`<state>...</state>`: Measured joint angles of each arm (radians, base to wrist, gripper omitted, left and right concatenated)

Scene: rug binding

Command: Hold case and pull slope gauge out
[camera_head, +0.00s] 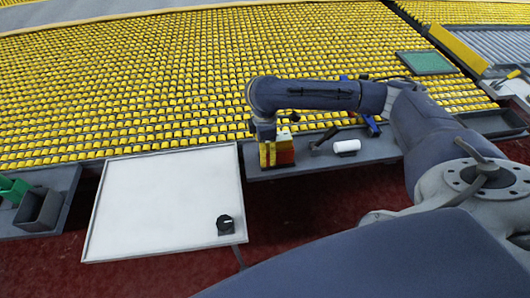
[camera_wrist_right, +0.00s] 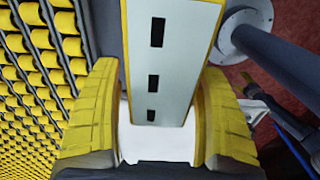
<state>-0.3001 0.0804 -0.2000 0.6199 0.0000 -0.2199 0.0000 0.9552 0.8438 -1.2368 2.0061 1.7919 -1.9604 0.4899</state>
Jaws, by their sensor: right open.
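A yellow-edged block with a red side (camera_head: 282,152) stands at the left end of the grey bench, under my right gripper (camera_head: 266,134). In the right wrist view, a pale, yellow-edged body with a row of dark slots (camera_wrist_right: 172,60) lies between the two yellow-padded fingers of my right gripper (camera_wrist_right: 158,85). The fingers are open, one on each side of it; I cannot tell whether they touch it. I cannot tell which part is the case and which is the slope gauge. My left gripper is not in view.
The grey bench (camera_head: 375,150) also holds a white roll (camera_head: 347,146), a dark hammer-like tool (camera_head: 325,137) and a blue tool (camera_head: 372,126). Green and dark bins (camera_head: 38,210) stand far left.

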